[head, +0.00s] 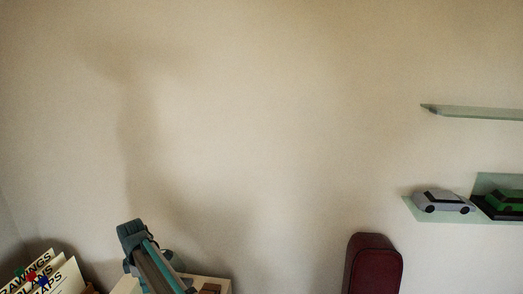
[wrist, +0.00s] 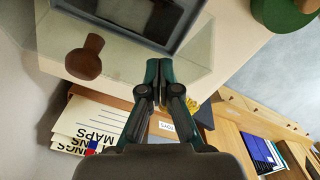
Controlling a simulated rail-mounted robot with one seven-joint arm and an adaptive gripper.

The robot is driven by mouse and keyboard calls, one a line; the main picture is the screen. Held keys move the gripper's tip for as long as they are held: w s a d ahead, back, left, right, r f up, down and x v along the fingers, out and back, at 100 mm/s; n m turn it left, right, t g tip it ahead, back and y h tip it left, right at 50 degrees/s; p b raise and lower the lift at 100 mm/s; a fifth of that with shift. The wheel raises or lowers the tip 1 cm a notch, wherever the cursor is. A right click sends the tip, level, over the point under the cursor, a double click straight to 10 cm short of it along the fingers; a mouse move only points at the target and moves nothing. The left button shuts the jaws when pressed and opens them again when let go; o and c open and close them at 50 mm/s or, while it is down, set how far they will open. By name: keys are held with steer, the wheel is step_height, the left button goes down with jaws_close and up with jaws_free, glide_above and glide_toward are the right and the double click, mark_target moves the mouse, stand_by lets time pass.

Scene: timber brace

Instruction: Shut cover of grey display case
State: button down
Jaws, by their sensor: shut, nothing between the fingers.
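In the wrist view, a grey-framed case (wrist: 186,40) with a dark inside is cut off by the top edge; it looks like the grey display case. A clear, greenish glass panel (wrist: 120,54) spreads below and left of the frame. It may be the cover, but its hinge and angle cannot be made out. My gripper (wrist: 158,62) is shut and empty, with its fingertips over the lower part of the panel, close below the frame. I cannot tell whether they touch the panel. The head view does not show the case.
A brown knobbed object (wrist: 85,57) lies left of my gripper. Labelled folders (wrist: 82,125) stand below, also in the head view (head: 45,272). A green round object (wrist: 285,15) is top right. The head view shows a dark red case (head: 373,264) and a glass shelf with model cars (head: 441,201).

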steer(key=shift+d, duration=0.1)
stand_by(0.3)
steer(key=shift+s+d+f, duration=0.1)
steer(key=shift+d+f, duration=0.2)
steer(key=shift+d, duration=0.4)
steer(key=shift+d+f, duration=0.1)
steer(key=shift+d, duration=0.05)
steer(key=shift+d+f, duration=0.3)
steer(key=shift+d, duration=0.35)
steer(key=shift+s+d+f, duration=0.1)
steer(key=shift+d, duration=0.05)
stand_by(0.4)
steer(key=shift+d+f, duration=0.35)
steer(key=shift+d, duration=0.2)
steer(key=shift+d+f+b, duration=0.1)
steer(key=shift+b, duration=0.2)
